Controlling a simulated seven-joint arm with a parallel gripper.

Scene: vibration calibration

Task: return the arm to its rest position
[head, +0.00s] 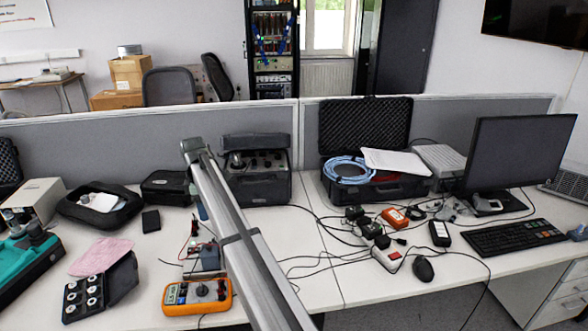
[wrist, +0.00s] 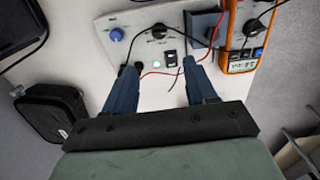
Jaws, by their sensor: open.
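My gripper (wrist: 158,69) is open in the wrist view, its two blue fingers apart with nothing held between them. The fingertips lie over the front part of a pale control panel (wrist: 110,52) with a blue button, black dials and a green-lit switch. A red wire (wrist: 160,73) and a black wire pass close to the tips; I cannot tell whether they touch. In the head view my arm slants across the middle of the bench, and my gripper is mostly hidden behind it. Part of the panel's equipment shows beside the arm.
An orange multimeter (head: 197,295) lies near the bench front; it also shows in the wrist view (wrist: 241,40). Left are a pink cloth (head: 101,256) and a teal device (head: 28,262). Right are loose cables, a mouse (head: 424,270), keyboard (head: 514,238) and monitor (head: 521,153). A divider (head: 90,150) stands behind.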

